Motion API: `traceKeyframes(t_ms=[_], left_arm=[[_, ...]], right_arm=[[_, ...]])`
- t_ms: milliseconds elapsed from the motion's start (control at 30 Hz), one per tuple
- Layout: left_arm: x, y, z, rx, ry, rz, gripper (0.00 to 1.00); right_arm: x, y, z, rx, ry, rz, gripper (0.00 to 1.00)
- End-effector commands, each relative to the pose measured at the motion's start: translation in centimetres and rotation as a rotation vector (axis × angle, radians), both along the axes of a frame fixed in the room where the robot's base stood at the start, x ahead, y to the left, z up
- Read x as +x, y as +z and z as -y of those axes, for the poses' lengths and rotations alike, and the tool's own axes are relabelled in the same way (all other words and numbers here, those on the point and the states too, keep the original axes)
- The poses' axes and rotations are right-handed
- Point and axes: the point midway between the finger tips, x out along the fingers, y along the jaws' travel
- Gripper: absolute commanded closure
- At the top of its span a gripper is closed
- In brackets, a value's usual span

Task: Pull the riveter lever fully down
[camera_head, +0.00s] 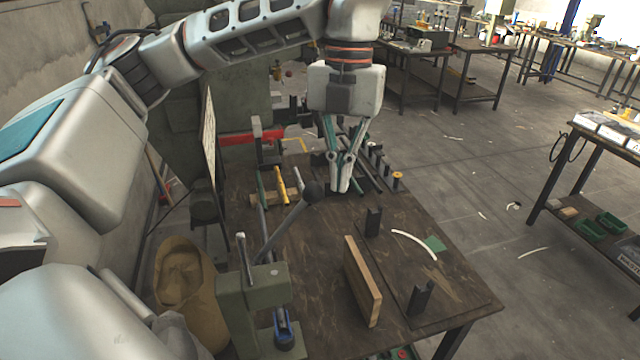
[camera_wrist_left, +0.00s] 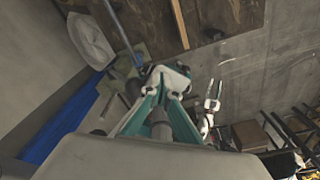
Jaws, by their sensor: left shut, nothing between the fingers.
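The riveter (camera_head: 255,300) is a grey-green press at the near edge of the table in the head view. Its lever (camera_head: 282,232) is a grey rod slanting up and to the right, ending in a dark round knob (camera_head: 312,192). The lever stands raised. My left gripper (camera_head: 342,188) points down just right of the knob in the picture, its fingers together and empty. It does not appear to hold the lever; the depth gap is hard to judge. In the left wrist view its closed fingertips (camera_wrist_left: 168,78) show near a grey rod that I cannot identify surely.
The wooden table (camera_head: 310,270) carries a wooden block (camera_head: 362,281), dark upright brackets (camera_head: 373,221) and a white curved strip (camera_head: 414,243). Coloured-handled tools (camera_head: 281,186) lie behind the lever. Open floor lies right.

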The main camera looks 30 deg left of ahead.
Motion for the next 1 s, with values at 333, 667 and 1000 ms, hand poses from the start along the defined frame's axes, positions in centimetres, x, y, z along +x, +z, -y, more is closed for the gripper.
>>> traceKeyframes(t_ms=[333,667,1000], left_arm=[[0.3,-0.3,0.2,0.0,-0.001,0.0,1.0],[1.1,-1.0,1.0,0.0,0.0,0.0,1.0],[1.3,-1.2,1.1,0.0,-0.001,0.0,1.0]], right_arm=[[0.0,0.0,0.0,0.0,0.0,0.0,0.68],[0.0,0.0,0.0,0.0,0.0,0.0,0.68],[0.0,0.0,0.0,0.0,0.0,-0.001,0.68]])
